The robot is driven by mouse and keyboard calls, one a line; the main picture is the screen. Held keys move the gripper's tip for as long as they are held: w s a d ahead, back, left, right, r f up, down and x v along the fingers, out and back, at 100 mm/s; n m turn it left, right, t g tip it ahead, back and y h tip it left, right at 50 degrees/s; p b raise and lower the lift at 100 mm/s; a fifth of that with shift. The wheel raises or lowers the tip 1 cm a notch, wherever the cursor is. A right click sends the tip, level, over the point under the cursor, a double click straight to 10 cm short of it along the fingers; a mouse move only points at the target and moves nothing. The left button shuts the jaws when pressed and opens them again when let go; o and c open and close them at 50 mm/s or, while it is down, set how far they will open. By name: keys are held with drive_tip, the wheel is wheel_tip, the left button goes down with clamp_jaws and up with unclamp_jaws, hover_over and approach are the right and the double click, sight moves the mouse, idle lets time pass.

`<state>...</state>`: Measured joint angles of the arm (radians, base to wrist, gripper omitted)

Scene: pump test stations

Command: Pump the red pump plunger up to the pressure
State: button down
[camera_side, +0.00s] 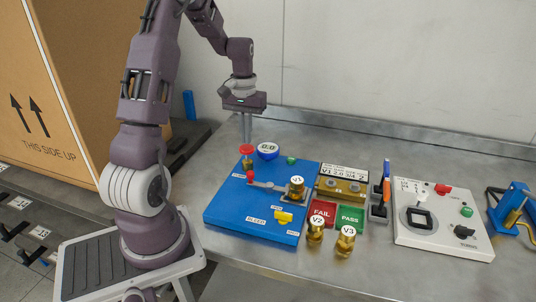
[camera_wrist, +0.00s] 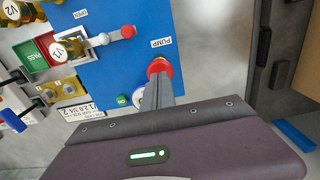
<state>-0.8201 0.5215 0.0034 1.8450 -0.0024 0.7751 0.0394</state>
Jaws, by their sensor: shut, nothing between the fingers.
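The red pump plunger (camera_side: 247,150) has a round red head on a brass collar at the back left of the blue pump board (camera_side: 228,203). In the wrist view the plunger (camera_wrist: 159,66) shows beside the "PUMP" label. My gripper (camera_side: 247,138) is shut and empty, pointing down right above the plunger head. In the wrist view its fingertips (camera_wrist: 158,78) overlap the near part of the head; I cannot tell if they touch. The round blue gauge (camera_side: 268,149) right of the plunger reads 0.0.
The board carries a red-knobbed lever (camera_side: 251,177), brass valve V1 (camera_side: 297,186), a yellow bleed knob (camera_side: 283,217) and a green button (camera_side: 291,160). Valves V2 (camera_side: 315,231) and V3 (camera_side: 345,241) stand by red FAIL and green PASS pads. A white control box (camera_side: 441,239) is at right.

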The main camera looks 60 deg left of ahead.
sight(247, 147)
drive_tip(key=shift+f, duration=2.05)
drive_tip(key=shift+r, duration=2.1)
drive_tip(key=shift+f, duration=0.1)
idle(0.8)
idle(1.7)
